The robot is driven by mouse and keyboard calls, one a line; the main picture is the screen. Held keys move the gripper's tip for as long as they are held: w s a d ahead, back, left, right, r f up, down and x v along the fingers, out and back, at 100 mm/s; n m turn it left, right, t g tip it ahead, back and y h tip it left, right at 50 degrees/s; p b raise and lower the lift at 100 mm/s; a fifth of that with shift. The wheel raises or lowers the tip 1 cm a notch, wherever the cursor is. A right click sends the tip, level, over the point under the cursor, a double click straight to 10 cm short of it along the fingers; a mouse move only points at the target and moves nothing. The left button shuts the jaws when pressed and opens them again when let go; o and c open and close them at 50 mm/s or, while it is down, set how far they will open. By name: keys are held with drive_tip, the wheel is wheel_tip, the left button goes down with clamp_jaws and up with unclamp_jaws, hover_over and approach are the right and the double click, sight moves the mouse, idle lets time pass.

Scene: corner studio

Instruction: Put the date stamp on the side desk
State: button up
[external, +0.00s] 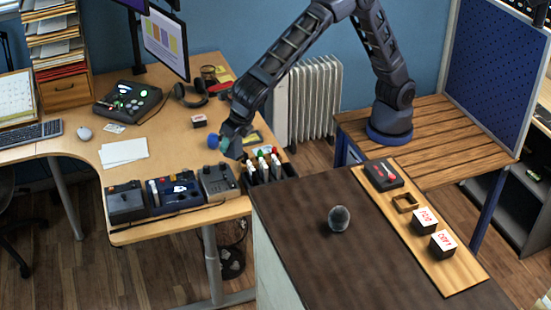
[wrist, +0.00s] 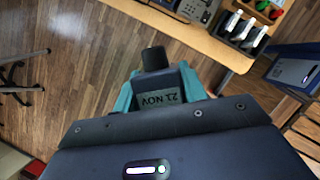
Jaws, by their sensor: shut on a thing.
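My gripper (external: 223,144) is at the end of the arm, which reaches left over the near right part of the large light-wood desk (external: 75,148). In the wrist view its teal fingers (wrist: 156,84) are shut on the date stamp (wrist: 157,80), a dark block with a black knob and an upside-down "21 NOV" on its face. In the external view the stamp is too small to make out clearly. Which surface is the side desk, I cannot tell; a dark brown counter (external: 300,215) stands in front and a slatted wood bench (external: 440,140) behind it.
A marker rack (external: 265,172) and several control boxes (external: 170,195) line the desk's near edge, close to my gripper. A small labelled block (external: 199,121) sits behind it. The counter has a grey rounded object (external: 339,218) and a wooden board (external: 462,273) with labelled blocks; much of it is clear.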

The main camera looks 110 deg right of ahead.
drive_tip(key=w+d+f+m+g, duration=0.1)
drive_tip(key=d+f+m, duration=0.3)
drive_tip(key=d, duration=1.1)
drive_tip(key=w+d+f+m+g+h, duration=0.15)
drive_tip(key=d+f, duration=0.45)
drive_tip(key=d, duration=0.9)
drive_tip(key=w+d+f+m, duration=0.2)
drive_tip(key=d+f, duration=0.4)
drive_tip(key=d, duration=0.9)
drive_tip(key=shift+y, duration=0.25)
wheel_tip(320, 180, down, 19)
drive_tip(key=shift+s+a+r, duration=0.1)
drive_tip(key=shift+f, duration=0.2)
drive_tip(key=o, duration=0.9)
drive_tip(key=shift+o, duration=0.8)
